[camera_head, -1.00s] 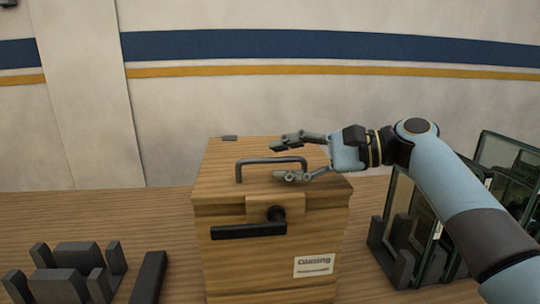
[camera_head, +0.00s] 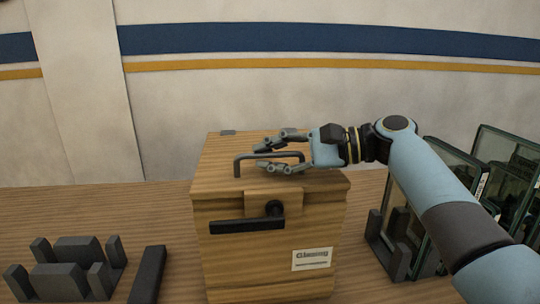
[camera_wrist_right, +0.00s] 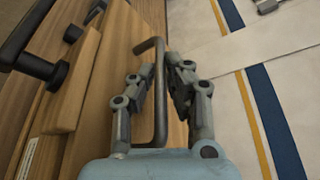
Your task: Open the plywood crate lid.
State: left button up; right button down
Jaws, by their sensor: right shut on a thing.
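The plywood crate (camera_head: 225,265) stands on the table with its lid (camera_head: 215,163) lying flat and closed on top. A dark bar handle (camera_head: 237,166) rises from the lid. My right gripper (camera_head: 275,155) is shut on this handle, with fingers on both sides of the bar; the handle also shows between the fingers in the right wrist view (camera_wrist_right: 160,75). A black latch lever (camera_head: 240,226) on the crate's front lies roughly level, pointing left from its round pivot. My left gripper is not in view.
Glass panes (camera_head: 450,175) stand in dark racks (camera_head: 395,250) at the right, under my right arm. Dark slotted blocks (camera_head: 75,270) and a dark bar (camera_head: 148,275) lie at the left. The wall (camera_head: 250,95) is behind; the table left of the crate is partly clear.

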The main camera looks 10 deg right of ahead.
jog(key=shift+w+r+p, duration=0.15)
jog(key=shift+r+p, duration=0.25)
jog(key=shift+r, duration=0.25)
jog(key=shift+w+r+p, duration=0.15)
jog(key=shift+r+p, duration=0.25)
jog(key=shift+r, duration=0.2)
jog(key=w+r+m+p, duration=0.1)
jog(key=w+r+p, duration=0.5)
jog(key=r, duration=0.6)
jog(key=shift+w+r+g, duration=0.15)
jog(key=shift+w+g, duration=0.15)
jog(key=shift+w, duration=0.6)
